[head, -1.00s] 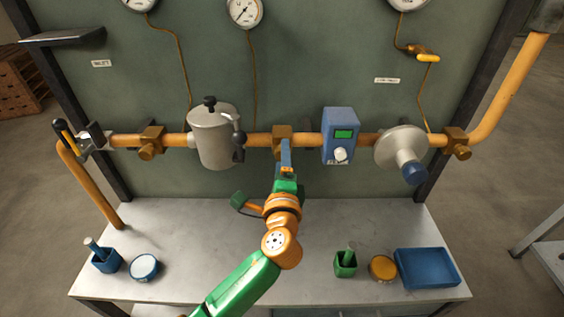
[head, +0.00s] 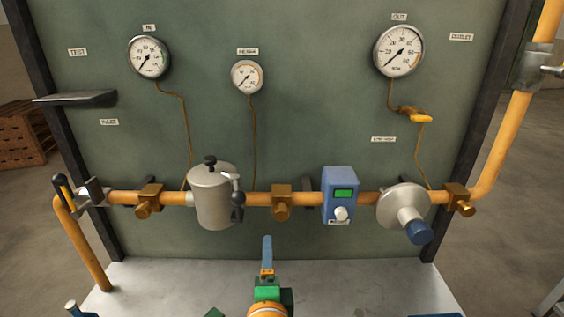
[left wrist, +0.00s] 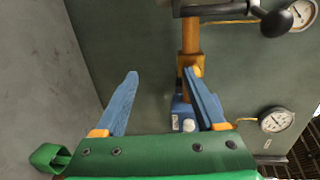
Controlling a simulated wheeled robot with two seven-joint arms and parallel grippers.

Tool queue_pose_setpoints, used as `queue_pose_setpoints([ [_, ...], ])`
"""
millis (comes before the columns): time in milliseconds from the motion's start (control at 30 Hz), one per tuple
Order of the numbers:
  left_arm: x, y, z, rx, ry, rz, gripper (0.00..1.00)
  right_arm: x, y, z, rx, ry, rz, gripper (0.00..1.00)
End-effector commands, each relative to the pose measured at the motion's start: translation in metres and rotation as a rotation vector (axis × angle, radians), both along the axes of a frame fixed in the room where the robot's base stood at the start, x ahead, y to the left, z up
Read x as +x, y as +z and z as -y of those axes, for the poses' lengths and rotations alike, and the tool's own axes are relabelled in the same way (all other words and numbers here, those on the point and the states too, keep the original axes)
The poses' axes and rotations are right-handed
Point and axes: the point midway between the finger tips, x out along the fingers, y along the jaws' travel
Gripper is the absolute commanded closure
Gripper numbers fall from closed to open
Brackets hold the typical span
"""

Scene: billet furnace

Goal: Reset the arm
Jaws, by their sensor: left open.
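My left gripper (head: 267,252) is green with blue fingers. In the head view it points up at the panel from the lower middle, below the orange pipe (head: 262,199). In the left wrist view its two blue fingers (left wrist: 162,95) are spread apart with nothing between them. The pipe and the blue box with a green display (head: 340,194) are beyond the fingers, apart from them as far as I can tell. The rest of my left arm is cut off by the lower edge of the head view. My right gripper does not show clearly.
A grey canister (head: 212,198) and a round regulator with a blue knob (head: 403,208) sit on the pipe. Gauges (head: 148,57) hang on the green panel (head: 310,110). The grey bench (head: 170,285) lies below, and a dark shelf (head: 75,97) juts out at left.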

Motion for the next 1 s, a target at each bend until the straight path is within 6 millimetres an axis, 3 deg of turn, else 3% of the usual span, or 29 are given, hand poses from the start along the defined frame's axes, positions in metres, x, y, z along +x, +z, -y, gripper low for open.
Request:
queue_pose_setpoints([
  [33, -0.01, -0.032, -0.021, -0.125, 0.058, -0.114, 0.28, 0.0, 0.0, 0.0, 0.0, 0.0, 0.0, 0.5],
  [100, -0.033, -0.077, -0.049, -0.33, 0.164, -0.28, 0.28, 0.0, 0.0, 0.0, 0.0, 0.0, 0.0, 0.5],
  [233, -0.082, -0.134, -0.085, -0.618, 0.356, -0.5, 0.28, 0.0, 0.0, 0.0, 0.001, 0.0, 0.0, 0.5],
  [400, -0.146, -0.176, -0.115, -0.882, 0.59, -0.693, 0.28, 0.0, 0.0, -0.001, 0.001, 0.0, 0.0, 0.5],
  [633, -0.235, -0.198, -0.141, -1.138, 0.907, -0.881, 0.28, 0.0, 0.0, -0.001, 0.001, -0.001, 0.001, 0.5],
  [1000, -0.237, -0.31, -0.138, -1.115, 0.953, -0.949, 0.28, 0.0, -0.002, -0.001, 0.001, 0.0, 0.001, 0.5],
])
